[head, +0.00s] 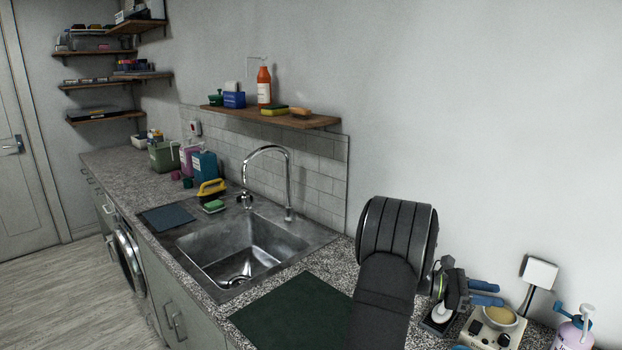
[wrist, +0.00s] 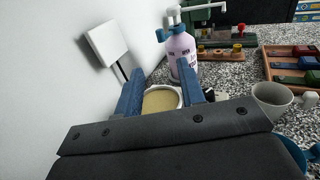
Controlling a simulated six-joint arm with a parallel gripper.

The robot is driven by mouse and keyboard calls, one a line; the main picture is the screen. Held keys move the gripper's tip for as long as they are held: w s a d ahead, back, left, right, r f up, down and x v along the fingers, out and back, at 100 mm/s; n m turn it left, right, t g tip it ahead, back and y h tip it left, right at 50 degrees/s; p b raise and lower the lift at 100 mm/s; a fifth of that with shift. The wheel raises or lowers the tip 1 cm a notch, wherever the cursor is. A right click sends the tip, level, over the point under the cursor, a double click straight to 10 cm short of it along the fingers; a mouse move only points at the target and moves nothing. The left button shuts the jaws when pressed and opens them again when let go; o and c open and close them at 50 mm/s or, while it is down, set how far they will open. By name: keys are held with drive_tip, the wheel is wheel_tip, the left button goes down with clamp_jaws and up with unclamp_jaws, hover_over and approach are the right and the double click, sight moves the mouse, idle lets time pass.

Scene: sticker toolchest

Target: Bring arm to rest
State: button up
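My arm (head: 385,290) stands at the right of the head view, its dark links folded over the counter. My gripper (head: 494,293) points to the right, with its two blue fingers apart. In the wrist view the fingers of my gripper (wrist: 160,68) are also spread, with nothing held between them. A round pot with yellowish content (wrist: 160,100) shows beyond and between the fingers. It also shows in the head view (head: 500,315), on a cream-coloured device just below the fingers. I cannot tell how much clearance there is.
A pump bottle (wrist: 182,55) stands beyond the fingers. A white wall box with a cable (head: 540,273) is close by. A grey cup (wrist: 271,100) and a sectioned wooden tray (wrist: 292,68) stand to the right. The sink (head: 240,250) and green mat (head: 295,315) lie left of my arm.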

sight(557, 307)
drive_tip(key=s+d+t, duration=0.1)
drive_tip(key=d, duration=0.3)
drive_tip(key=s+d+n, duration=0.1)
drive_tip(key=s+d, duration=0.1)
drive_tip(key=d, duration=0.2)
drive_tip(key=s+d+t, duration=0.1)
drive_tip(key=s+d, duration=0.1)
drive_tip(key=d, duration=0.1)
drive_tip(key=shift+s+d+n+t+h, duration=0.1)
drive_tip(key=shift+d+n+t+h, duration=0.2)
drive_tip(key=shift+d+n+h, duration=0.1)
drive_tip(key=w+a, duration=0.1)
drive_tip(key=a, duration=0.4)
drive_tip(key=w+a, duration=0.1)
drive_tip(key=a, duration=0.5)
drive_tip(key=w+a, duration=0.1)
drive_tip(key=a, duration=0.5)
drive_tip(key=shift+w, duration=0.2)
drive_tip(key=w+d+r+m+g+y, duration=0.2)
drive_tip(key=d+r+g+y, duration=0.1)
drive_tip(key=r, duration=0.4)
drive_tip(key=shift+d+m+y, duration=0.4)
drive_tip(key=shift+d+y, duration=0.5)
drive_tip(key=shift+d, duration=0.35)
drive_tip(key=shift+d, duration=0.1)
